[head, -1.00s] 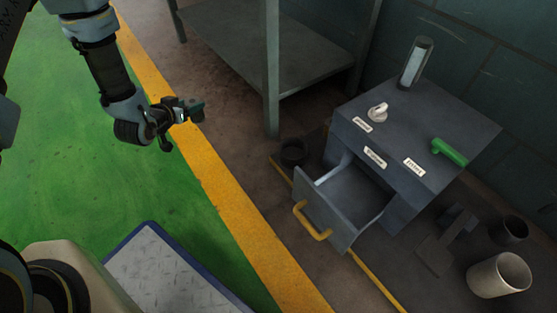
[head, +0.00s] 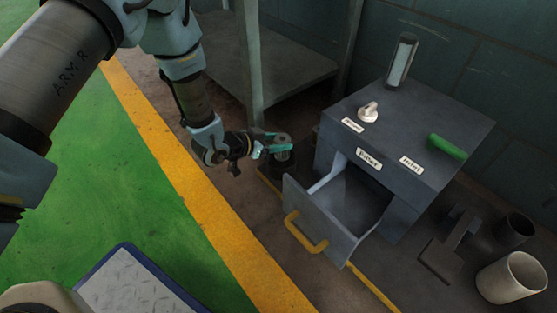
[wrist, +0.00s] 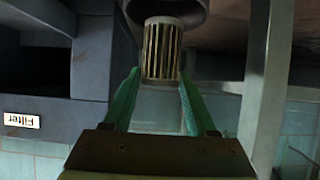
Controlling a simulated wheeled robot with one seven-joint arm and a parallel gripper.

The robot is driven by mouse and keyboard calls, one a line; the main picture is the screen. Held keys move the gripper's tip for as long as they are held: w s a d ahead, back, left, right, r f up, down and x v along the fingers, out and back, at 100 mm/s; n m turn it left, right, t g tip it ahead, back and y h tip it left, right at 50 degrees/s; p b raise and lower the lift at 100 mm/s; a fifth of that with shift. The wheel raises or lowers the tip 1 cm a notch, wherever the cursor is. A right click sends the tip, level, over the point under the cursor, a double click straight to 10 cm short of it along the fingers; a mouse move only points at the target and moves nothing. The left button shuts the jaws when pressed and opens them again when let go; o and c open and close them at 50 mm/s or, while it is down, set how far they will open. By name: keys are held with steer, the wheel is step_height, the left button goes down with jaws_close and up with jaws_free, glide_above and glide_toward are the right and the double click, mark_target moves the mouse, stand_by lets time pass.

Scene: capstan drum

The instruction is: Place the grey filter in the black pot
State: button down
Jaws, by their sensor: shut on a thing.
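The grey filter (wrist: 161,50) shows in the wrist view as a short cylinder with a pleated, gold-striped side, between the green fingers of my gripper (wrist: 161,78). In the head view my gripper (head: 277,146) is shut on it at the black pot (head: 286,166). The pot stands on the floor left of the open drawer and is partly hidden by the gripper and filter. In the wrist view a dark grey rounded shape lies at the filter's far end, at the top edge. I cannot tell whether the filter's lower end is inside the pot.
The grey cabinet (head: 430,120) has an open, empty-looking drawer (head: 322,243) with a yellow handle, close right of my gripper. A shelf leg (head: 250,60) stands close behind. A beige cup (head: 511,278) and a dark cup (head: 513,231) are at the right.

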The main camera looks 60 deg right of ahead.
mark_target(276, 154)
steer(key=shift+f+b, duration=1.35)
steer(key=shift+f, duration=1.35)
steer(key=shift+f, duration=0.25)
steer(key=shift+c, duration=1)
jaws_free()
steer(key=shift+r, duration=0.25)
steer(key=p+v, duration=0.5)
steer(key=v, duration=0.7)
